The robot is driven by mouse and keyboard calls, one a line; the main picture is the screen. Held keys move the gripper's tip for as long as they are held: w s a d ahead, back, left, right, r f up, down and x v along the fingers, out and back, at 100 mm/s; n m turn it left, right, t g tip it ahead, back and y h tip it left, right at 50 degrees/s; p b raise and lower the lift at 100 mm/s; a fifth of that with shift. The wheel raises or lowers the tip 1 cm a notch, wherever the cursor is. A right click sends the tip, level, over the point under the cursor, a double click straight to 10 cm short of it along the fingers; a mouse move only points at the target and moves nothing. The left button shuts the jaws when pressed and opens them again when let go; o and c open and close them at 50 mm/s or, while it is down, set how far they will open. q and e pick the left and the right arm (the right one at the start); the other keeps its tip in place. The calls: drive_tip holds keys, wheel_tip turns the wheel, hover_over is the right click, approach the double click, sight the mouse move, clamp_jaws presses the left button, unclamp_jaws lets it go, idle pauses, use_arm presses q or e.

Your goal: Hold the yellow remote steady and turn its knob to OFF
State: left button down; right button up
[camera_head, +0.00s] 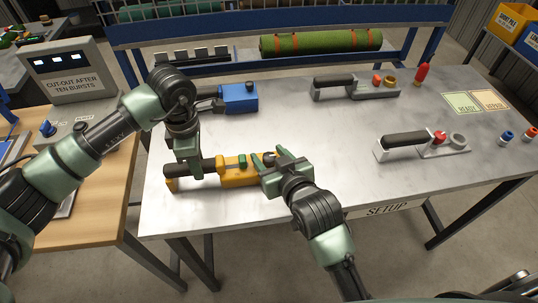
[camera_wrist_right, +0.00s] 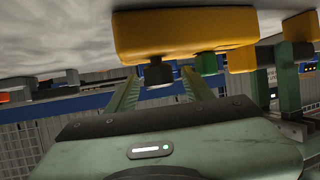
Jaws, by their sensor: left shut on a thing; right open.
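The yellow remote (camera_head: 236,180) lies on the near left part of the metal table, with a black grip at its left end and a green button (camera_head: 242,160) on top. My left gripper (camera_head: 183,172) is shut on the remote at its black grip end. My right gripper (camera_head: 268,160) is open at the remote's right end. In the right wrist view the yellow body (camera_wrist_right: 185,32) shows with its dark knob (camera_wrist_right: 158,72) between my right gripper's open fingertips (camera_wrist_right: 160,80), seemingly untouched. The knob's setting and any OFF mark cannot be read.
A blue remote (camera_head: 238,98) lies just behind. Grey remotes (camera_head: 360,90) and (camera_head: 440,147) lie farther right. The table's middle is clear.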

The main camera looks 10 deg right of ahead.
use_arm(q)
drive_tip(key=shift+s+f, duration=0.15)
drive_tip(key=shift+f, duration=0.1)
use_arm(e)
drive_tip(key=v, duration=0.7)
drive_tip(key=shift+s+d, duration=0.1)
drive_tip(key=shift+s, duration=0.05)
use_arm(q)
drive_tip(key=c, duration=1)
unclamp_jaws()
drive_tip(key=shift+o, duration=0.2)
drive_tip(key=shift+w, duration=0.2)
drive_tip(key=shift+r, duration=0.2)
